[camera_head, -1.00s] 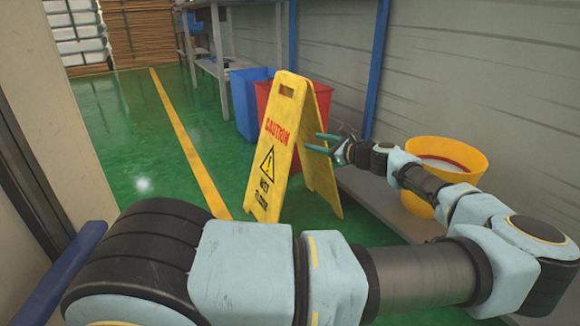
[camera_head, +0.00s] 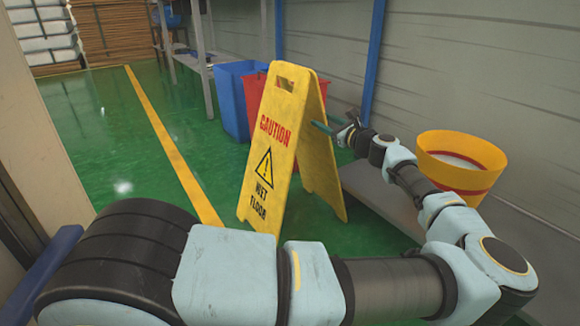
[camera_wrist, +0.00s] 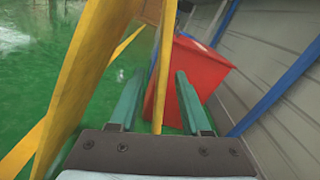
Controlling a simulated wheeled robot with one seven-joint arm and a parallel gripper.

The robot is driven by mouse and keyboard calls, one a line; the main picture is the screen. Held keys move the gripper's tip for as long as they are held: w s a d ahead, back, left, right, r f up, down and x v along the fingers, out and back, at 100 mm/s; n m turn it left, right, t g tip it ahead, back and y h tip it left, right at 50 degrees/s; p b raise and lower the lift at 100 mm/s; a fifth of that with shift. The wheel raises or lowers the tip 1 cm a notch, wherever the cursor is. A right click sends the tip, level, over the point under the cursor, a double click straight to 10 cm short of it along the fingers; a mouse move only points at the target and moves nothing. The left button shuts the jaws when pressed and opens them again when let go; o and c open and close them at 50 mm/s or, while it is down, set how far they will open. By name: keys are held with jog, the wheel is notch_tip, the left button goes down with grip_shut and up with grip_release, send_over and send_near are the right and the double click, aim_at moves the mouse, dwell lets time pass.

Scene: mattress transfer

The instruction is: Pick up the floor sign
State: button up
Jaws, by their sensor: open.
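The yellow floor sign (camera_head: 268,160) stands upright and spread like an A on the green floor, with "CAUTION WET FLOOR" on its front panel. My gripper (camera_head: 327,126) is at the sign's right side, near the upper part of its rear panel. In the wrist view my gripper (camera_wrist: 156,95) is open, its two green fingers apart. One yellow edge of the sign (camera_wrist: 163,75) runs between the fingers in the picture, and a wide panel lies to the left of them. I cannot tell whether the fingers touch the sign.
A red bin (camera_head: 256,97) and a blue bin (camera_head: 233,98) stand behind the sign. A yellow bucket (camera_head: 460,160) sits on a low grey ledge (camera_head: 375,196) at the right. A grey wall with a blue post (camera_head: 374,55) bounds the right side. Open green floor lies to the left.

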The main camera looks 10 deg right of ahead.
aim_at(311, 115)
jog(key=shift+x, duration=0.8)
jog(key=b+x, duration=0.3)
jog(key=x, duration=0.1)
jog(key=shift+d+f, duration=0.1)
jog(key=shift+f, duration=0.25)
jog(key=shift+w+a+r, duration=0.2)
jog(key=shift+w, duration=0.45)
jog(key=shift+c, duration=0.2)
grip_shut()
jog(key=shift+r, duration=0.1)
